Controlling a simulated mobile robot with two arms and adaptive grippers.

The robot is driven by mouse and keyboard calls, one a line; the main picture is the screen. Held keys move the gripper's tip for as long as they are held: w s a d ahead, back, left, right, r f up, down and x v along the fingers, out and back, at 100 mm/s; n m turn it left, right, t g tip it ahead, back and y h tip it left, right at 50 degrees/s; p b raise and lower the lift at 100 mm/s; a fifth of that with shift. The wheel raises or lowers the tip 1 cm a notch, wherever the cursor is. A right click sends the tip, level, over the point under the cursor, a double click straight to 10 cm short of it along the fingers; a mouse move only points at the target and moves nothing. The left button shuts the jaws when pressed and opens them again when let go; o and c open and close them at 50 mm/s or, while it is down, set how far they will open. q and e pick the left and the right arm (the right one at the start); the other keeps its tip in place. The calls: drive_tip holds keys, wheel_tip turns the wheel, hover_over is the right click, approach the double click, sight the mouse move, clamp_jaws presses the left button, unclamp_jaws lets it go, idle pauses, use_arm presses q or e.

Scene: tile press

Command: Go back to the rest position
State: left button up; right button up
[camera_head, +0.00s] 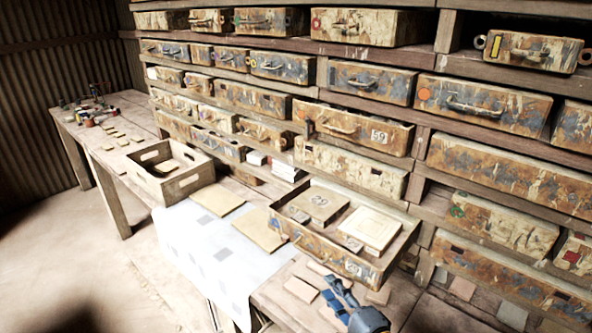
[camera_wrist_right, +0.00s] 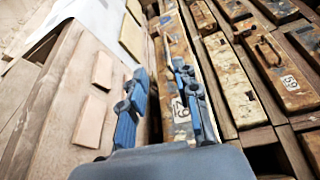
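My right gripper (camera_head: 326,284) is blue and hangs low over the front of the wooden table, just in front of the pulled-out drawer (camera_head: 318,250) that stands on the table. In the right wrist view the fingers of the gripper (camera_wrist_right: 160,72) are spread apart with nothing between them. The drawer holds a brown square block (camera_head: 318,205) and a pale square block (camera_head: 369,229). My left gripper is in neither view.
Flat tan tiles (camera_head: 299,289) lie on the table near my right gripper. A pale checkered cloth (camera_head: 195,250) hangs over the table edge, with two flat boards near it. A wooden crate (camera_head: 190,183) stands farther left. A rack of worn drawers (camera_head: 355,130) rises behind.

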drive_tip(key=s+f+n+g+h, duration=0.2)
drive_tip(key=s+f+n+g, duration=0.4)
drive_tip(key=s+f+n, duration=0.35)
drive_tip(key=s+d+f+n+g+h, duration=0.1)
drive_tip(key=s+d+n+g+h, duration=0.2)
drive_tip(key=s, duration=0.6)
drive_tip(key=s+d+f+n+g+h, duration=0.1)
drive_tip(key=s+d+n+g, duration=0.2)
drive_tip(key=s+d+n, duration=0.4)
wheel_tip(320, 180, down, 29)
drive_tip(key=s+a+m+g+b, duration=0.1)
drive_tip(key=s+a+m+b, duration=0.1)
drive_tip(key=b, duration=0.1)
drive_tip(key=s+d+f+b, duration=0.1)
drive_tip(key=s+f, duration=0.7)
drive_tip(key=f, duration=0.1)
drive_tip(key=s+d+f+g+b, duration=0.1)
drive_tip(key=s+d+f, duration=0.1)
drive_tip(key=s+f, duration=0.7)
drive_tip(key=shift+d+f+g+h, duration=0.25)
drive_tip(key=shift+f+g+h, duration=0.05)
drive_tip(key=shift+f, duration=0.1)
